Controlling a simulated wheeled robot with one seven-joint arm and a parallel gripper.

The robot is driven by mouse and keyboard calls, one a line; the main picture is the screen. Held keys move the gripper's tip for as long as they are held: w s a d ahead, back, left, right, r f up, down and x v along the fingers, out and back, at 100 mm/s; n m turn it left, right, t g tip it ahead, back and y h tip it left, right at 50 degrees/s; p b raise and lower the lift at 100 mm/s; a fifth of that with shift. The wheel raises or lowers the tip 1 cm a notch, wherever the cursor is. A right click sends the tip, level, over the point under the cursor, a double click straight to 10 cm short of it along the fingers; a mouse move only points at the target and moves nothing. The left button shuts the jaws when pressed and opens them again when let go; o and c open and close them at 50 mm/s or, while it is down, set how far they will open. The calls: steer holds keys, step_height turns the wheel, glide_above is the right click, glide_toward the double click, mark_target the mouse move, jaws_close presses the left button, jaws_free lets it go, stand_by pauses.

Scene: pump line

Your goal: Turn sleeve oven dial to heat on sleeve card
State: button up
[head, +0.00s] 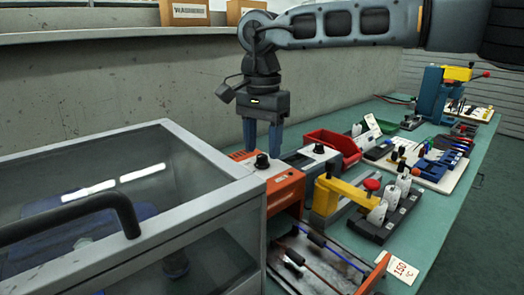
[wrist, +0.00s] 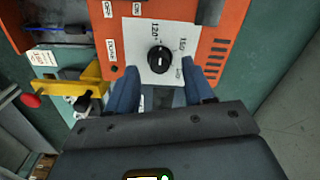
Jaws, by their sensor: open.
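The sleeve oven (head: 283,187) is an orange box beside the glass-lidded case. Its black dial (head: 262,161) sits on a pale plate on top; the wrist view also shows this dial (wrist: 159,60), with printed numbers around it, one reading 120. I cannot tell clearly which number its pale mark points to. The sleeve card (head: 401,268) lies at the front table edge and reads 150. My gripper (head: 262,151) is open and points down over the dial. In the wrist view, its blue fingers (wrist: 160,78) stand either side of the dial, with visible gaps.
A grey unit with another black knob (head: 318,149) stands right of the oven. The glass-lidded case (head: 215,158) is close on the left. A yellow clamp (head: 348,190), red bin (head: 335,140) and tray of rods (head: 310,262) crowd the green table.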

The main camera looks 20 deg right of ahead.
steer(key=shift+f, duration=0.9)
jaws_close()
steer(key=shift+m, duration=0.3)
steer(key=m+p, duration=0.1)
steer(key=m, duration=0.4)
steer(key=shift+r, duration=0.1)
steer(key=m+p, duration=0.1)
steer(key=m, duration=0.5)
steer(key=shift+d, duration=0.1)
steer(key=shift+s, duration=0.1)
